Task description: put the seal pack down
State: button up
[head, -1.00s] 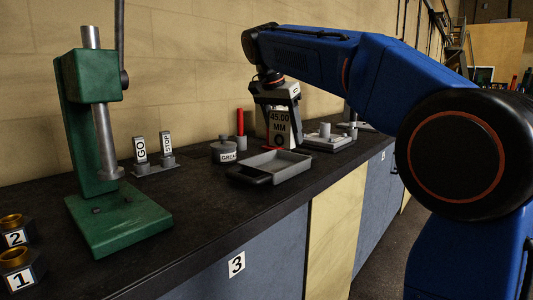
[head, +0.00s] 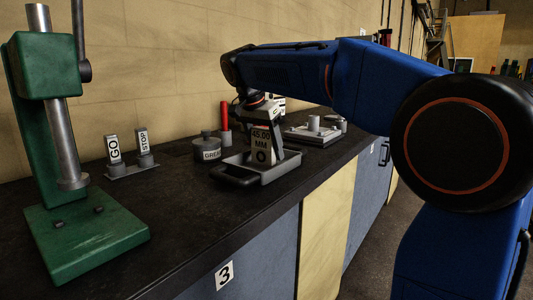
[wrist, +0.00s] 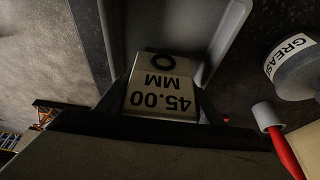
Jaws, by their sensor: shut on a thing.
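The seal pack (head: 261,148) is a pale block marked "45.00 MM" and "O". My gripper (head: 263,140) is shut on it, with one finger on either side. The pack is upright, low over or in the shallow grey tray (head: 231,181) on the dark bench. Whether its bottom touches the tray floor I cannot tell. In the wrist view the pack (wrist: 160,92) sits between my fingers, with the tray (wrist: 190,22) beneath and beyond it.
A grey pot marked "GREASE" (head: 207,148) and a red-handled tool (head: 225,116) stand just behind the tray. GO and STOP tags (head: 114,150) and a green press (head: 85,235) are to the left. A grey block fixture (head: 313,133) is to the right.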

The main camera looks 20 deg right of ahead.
aim_at(261, 134)
jog(key=shift+f, duration=0.7)
jog(key=shift+f, duration=0.1)
jog(key=o, duration=1)
jog(key=shift+o, duration=0.2)
jog(key=v, duration=1.2)
jog(key=shift+d, duration=0.1)
